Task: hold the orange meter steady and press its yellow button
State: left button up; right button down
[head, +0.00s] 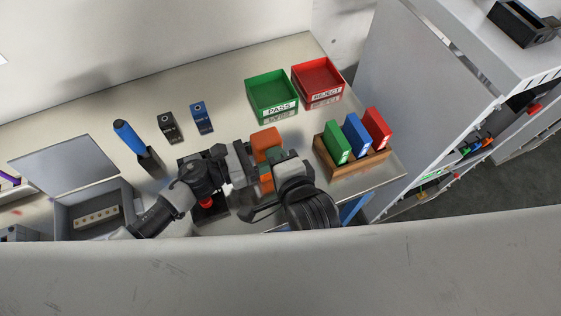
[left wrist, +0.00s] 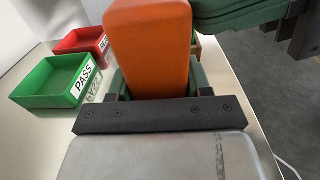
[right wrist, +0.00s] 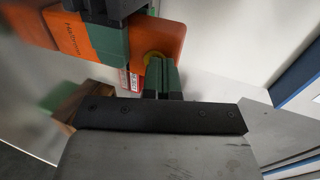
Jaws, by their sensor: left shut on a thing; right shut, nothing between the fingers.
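The orange meter (head: 266,142) is above the bench in the head view, partly hidden by my grippers. My left gripper (head: 251,163) is shut on it; the meter fills the space between its fingers in the left wrist view (left wrist: 148,45). In the right wrist view the meter (right wrist: 75,35) lies across the top, with the left gripper's dark green finger over its face.
A green PASS tray (head: 272,90) and a red REJECT tray (head: 318,80) stand behind. A wooden holder (head: 352,168) with green, blue and red blocks is at right. A blue-handled tool (head: 129,137), two small devices and an open grey case (head: 95,212) are at left.

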pick_arm(q)
jog(key=shift+s+d+g, duration=0.3)
jog(key=shift+s+d, duration=0.15)
jog(key=shift+s, duration=0.15)
pick_arm(e)
jog(key=shift+d, duration=0.15)
pick_arm(q)
jog(key=shift+w+a, duration=0.2)
pick_arm(e)
jog(key=f+v, duration=0.1)
jog(key=v, duration=1.2)
jog(key=shift+s+r, duration=0.2)
jog(key=shift+s, duration=0.35)
pick_arm(q)
jog(key=o, duration=1.3)
jog(key=shift+a, duration=0.15)
jog(key=v, duration=1.1)
jog(key=shift+s+a+f, duration=0.1)
jog(key=shift+s+a, duration=0.1)
jog(key=shift+a, duration=0.15)
jog(key=shift+s, duration=0.1)
pick_arm(e)
jog(key=shift+d+f, duration=0.1)
